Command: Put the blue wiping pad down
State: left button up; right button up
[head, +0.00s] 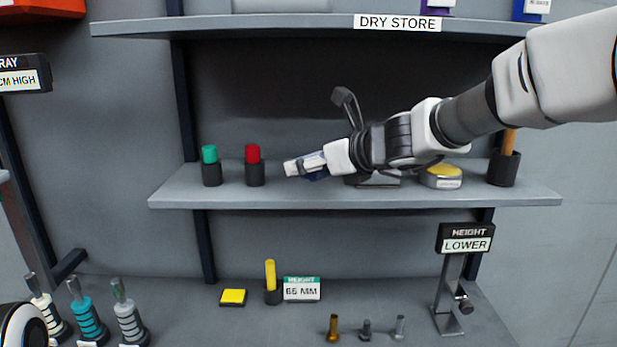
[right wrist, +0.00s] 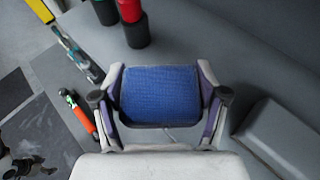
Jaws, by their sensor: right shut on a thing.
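My right gripper (head: 304,165) reaches in from the right over the middle shelf (head: 350,198) in the head view. It is shut on the blue wiping pad (head: 318,174), which shows only as a small dark-blue piece beneath the fingers there. In the right wrist view the pad (right wrist: 160,95) is a textured blue block held between both fingers, with grey surface around it. Whether its underside touches the shelf I cannot tell. My left gripper does not show; only a white and black rounded part of my left arm appears at the lower left.
A green-topped holder (head: 211,167) and a red-topped holder (head: 254,167) stand left of my right gripper. A yellow-topped tin (head: 442,177) and a dark cup (head: 504,170) stand to the right. A grey box-like thing sits partly behind my wrist. The shelf's left end is bare.

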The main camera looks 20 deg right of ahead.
jog(key=w+p, duration=0.1)
jog(key=w, duration=0.1)
jog(key=w+d+p, duration=0.1)
jog(key=w, duration=0.4)
jog(key=shift+d+f+p, duration=0.25)
jog(key=shift+d+p, duration=0.15)
notch_tip(320, 180, down, 3)
jog(key=shift+s+f+b, duration=0.1)
jog(key=shift+s+b, duration=0.05)
jog(key=shift+b, duration=0.2)
jog(key=shift+f, duration=0.25)
jog(key=shift+f, duration=0.15)
jog(key=shift+f, duration=0.1)
jog(key=o, duration=1.2)
